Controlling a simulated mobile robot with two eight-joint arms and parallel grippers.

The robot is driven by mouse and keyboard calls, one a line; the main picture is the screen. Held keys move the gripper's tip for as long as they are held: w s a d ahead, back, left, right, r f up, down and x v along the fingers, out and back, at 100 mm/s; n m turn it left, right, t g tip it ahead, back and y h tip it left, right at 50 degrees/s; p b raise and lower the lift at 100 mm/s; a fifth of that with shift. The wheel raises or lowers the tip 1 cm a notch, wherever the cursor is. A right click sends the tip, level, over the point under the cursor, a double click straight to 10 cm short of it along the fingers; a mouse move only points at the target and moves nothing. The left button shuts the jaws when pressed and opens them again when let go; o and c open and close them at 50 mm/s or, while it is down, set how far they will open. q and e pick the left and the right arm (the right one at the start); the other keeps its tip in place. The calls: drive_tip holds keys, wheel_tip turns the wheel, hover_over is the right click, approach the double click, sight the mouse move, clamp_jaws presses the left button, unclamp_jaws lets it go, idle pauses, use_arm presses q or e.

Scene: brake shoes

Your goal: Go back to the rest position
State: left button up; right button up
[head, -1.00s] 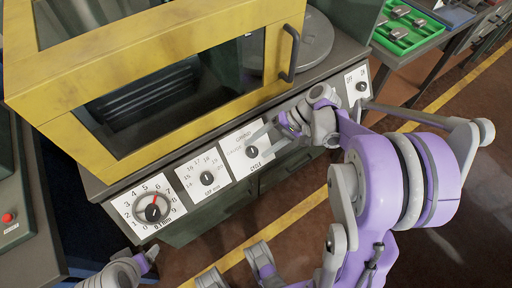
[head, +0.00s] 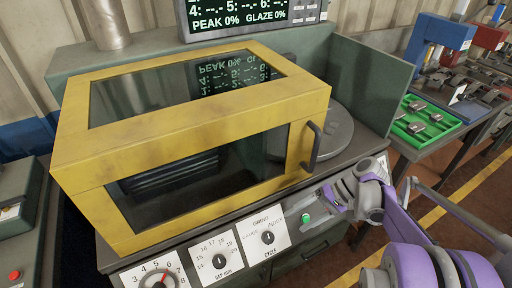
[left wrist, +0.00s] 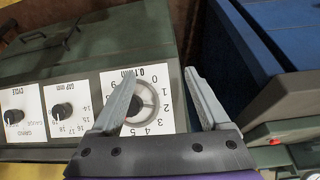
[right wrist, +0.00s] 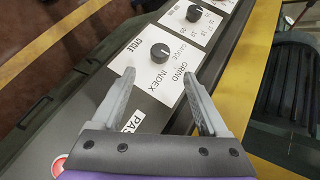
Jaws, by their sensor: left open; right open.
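My right gripper (head: 322,200) is in front of the machine's control panel, to the right of the cycle knob (head: 268,238). In the right wrist view the right gripper (right wrist: 170,100) is open and empty, with the cycle knob (right wrist: 160,52) beyond its fingers. My left gripper is outside the head view. In the left wrist view the left gripper (left wrist: 162,95) is open and empty, and the 0.1mm dial (left wrist: 140,102) shows between and behind its fingers.
The grinder's yellow-framed hood (head: 190,200) is closed above the panel. A green light (head: 306,218) shows near the right gripper. A green tray (head: 440,128) of metal parts lies on the right-hand table. A display (head: 250,14) stands behind the machine.

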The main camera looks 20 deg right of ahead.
drive_tip(key=s+a+r+n+t+h+p, duration=0.1)
drive_tip(key=s+a+r+n+h+p, duration=0.2)
drive_tip(key=a+p, duration=0.3)
drive_tip(key=s+a+r+n+t+h+p, duration=0.2)
drive_tip(key=s+a+r+n+h+p, duration=0.1)
drive_tip(key=s+a+r+h+p, duration=0.2)
drive_tip(key=shift+s+a+h+p, duration=0.4)
drive_tip(key=shift+a+h, duration=0.1)
drive_tip(key=shift+h, duration=0.2)
